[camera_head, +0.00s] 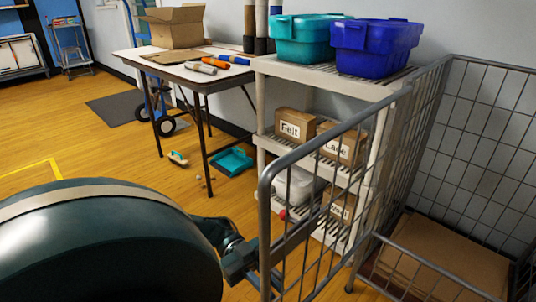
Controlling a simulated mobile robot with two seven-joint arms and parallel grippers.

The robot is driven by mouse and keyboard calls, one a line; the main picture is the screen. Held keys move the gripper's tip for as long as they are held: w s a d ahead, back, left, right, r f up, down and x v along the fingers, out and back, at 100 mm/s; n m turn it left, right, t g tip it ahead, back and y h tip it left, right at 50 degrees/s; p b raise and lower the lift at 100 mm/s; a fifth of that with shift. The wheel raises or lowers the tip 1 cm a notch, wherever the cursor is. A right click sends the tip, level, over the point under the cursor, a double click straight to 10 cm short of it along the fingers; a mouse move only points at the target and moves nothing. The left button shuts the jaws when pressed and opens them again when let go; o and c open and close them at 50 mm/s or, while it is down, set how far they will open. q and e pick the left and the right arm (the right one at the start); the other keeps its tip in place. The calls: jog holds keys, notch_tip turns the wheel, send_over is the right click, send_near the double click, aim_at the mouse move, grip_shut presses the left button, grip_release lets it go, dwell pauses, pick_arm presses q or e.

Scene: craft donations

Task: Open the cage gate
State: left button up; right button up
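The cage gate (338,131) is a grey metal frame with thin upright bars. It stands swung out from the cage (480,115), angled toward me and to the left, with its free edge nearest me. The cage front beside it is uncovered above a low bottom bar. My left gripper (262,265) is at the gate's free upright, low in the view, and appears to touch it. The fingertips are partly hidden by the gate frame and small, so I cannot tell whether they are closed around it. My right gripper is not in view.
Cardboard (445,258) lies on the cage floor. A shelf rack (285,70) behind the gate holds teal (301,45) and blue bins (372,50) and labelled boxes. A folding table (140,60) stands further left. A teal dustpan (231,162) lies on the floor. Floor at left is mostly clear.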

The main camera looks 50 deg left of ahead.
pick_arm(q)
jog(key=o, duration=0.4)
jog(key=a, duration=1.3)
jog(key=shift+s+a+b, duration=0.1)
jog(key=shift+s+b, duration=0.05)
jog(key=shift+b, duration=0.2)
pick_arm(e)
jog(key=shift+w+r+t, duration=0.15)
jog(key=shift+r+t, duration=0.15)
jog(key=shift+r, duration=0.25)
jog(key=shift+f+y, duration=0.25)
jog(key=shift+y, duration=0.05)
